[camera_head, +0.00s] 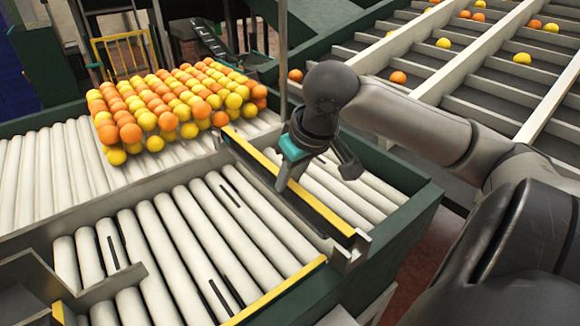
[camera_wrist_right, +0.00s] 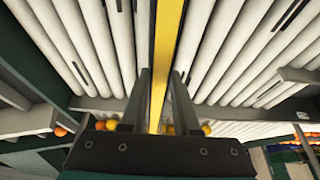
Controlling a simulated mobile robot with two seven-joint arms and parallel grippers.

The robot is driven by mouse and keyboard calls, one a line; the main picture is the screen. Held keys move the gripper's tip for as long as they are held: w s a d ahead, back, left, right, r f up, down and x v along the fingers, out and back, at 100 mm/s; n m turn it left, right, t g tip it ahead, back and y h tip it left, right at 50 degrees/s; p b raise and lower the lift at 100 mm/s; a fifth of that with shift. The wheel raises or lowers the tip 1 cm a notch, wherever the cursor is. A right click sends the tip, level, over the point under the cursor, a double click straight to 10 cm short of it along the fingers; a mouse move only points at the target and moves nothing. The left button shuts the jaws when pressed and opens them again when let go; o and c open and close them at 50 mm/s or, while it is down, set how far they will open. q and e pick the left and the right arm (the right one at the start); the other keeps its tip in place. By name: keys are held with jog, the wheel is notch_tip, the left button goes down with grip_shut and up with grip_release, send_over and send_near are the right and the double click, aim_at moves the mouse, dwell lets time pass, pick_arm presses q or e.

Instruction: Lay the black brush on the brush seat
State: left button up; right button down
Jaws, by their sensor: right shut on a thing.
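A long narrow bar with a yellow top and dark sides, which I take to be the black brush (camera_head: 325,213), runs slantwise across the white rollers. It also shows in the right wrist view (camera_wrist_right: 166,45). My right gripper (camera_head: 300,176) is over its middle. In the right wrist view my two fingers (camera_wrist_right: 160,98) stand on either side of the bar, shut on it. A grey bracket (camera_head: 350,255) is at the bar's near right end. I cannot tell whether it is the brush seat, nor whether the bar touches it. My left gripper is not in view.
White rollers (camera_head: 185,230) lie on both sides of the bar. Yellow and orange fruit (camera_head: 165,115) cover the back rollers. A dark green side wall (camera_head: 415,215) and grey sorting lanes (camera_head: 480,95) are on the right. A yellow-edged rail (camera_head: 275,290) is at the front.

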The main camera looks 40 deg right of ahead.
jog(key=c, duration=0.6)
grip_release()
jog(key=p+v, duration=0.2)
jog(key=v, duration=1.3)
jog(key=shift+s+a+r, duration=0.1)
